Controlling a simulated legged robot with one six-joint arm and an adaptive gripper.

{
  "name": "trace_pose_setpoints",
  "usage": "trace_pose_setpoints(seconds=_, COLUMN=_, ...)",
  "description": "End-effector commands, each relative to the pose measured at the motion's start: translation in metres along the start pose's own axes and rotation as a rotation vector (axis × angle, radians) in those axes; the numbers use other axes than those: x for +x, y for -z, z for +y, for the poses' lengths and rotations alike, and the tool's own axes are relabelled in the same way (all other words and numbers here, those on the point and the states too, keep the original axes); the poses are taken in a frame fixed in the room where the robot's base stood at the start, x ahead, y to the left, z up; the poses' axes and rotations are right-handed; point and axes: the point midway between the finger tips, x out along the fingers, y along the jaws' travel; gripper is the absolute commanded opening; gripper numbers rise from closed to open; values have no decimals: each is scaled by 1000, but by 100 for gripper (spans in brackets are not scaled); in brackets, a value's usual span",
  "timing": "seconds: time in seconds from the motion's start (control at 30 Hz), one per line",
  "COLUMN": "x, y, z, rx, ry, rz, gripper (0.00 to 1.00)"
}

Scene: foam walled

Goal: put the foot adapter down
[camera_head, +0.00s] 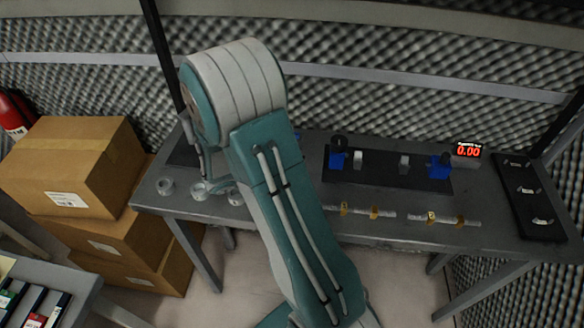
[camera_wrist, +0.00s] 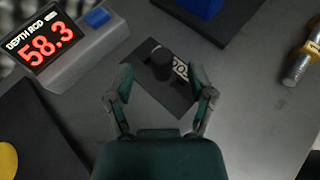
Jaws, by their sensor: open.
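In the wrist view my gripper (camera_wrist: 163,82) is open, its two fingers apart over the grey table. A black round-topped piece (camera_wrist: 161,62), which may be the foot adapter, stands between and slightly beyond the fingertips. I see gaps between it and both fingers. It is on or beside a dark flat plate (camera_wrist: 150,88) with a pale marking, partly hidden by the piece and the right finger. In the head view my own arm hides the gripper and this part of the table.
A depth rod display (camera_wrist: 45,48) reading 58.3 stands at left in the wrist view. Boxes (camera_head: 75,165) stand left.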

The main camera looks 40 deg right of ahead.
Motion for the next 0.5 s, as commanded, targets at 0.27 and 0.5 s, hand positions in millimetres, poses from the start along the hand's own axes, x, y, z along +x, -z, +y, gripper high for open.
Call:
trace_pose_setpoints(seconds=0.27, x=28, y=0, z=-2, rx=0, ry=0, rz=0, gripper=70)
trace_pose_setpoints(seconds=0.5, x=28, y=0, z=-1, rx=0, ry=0, rz=0, gripper=44)
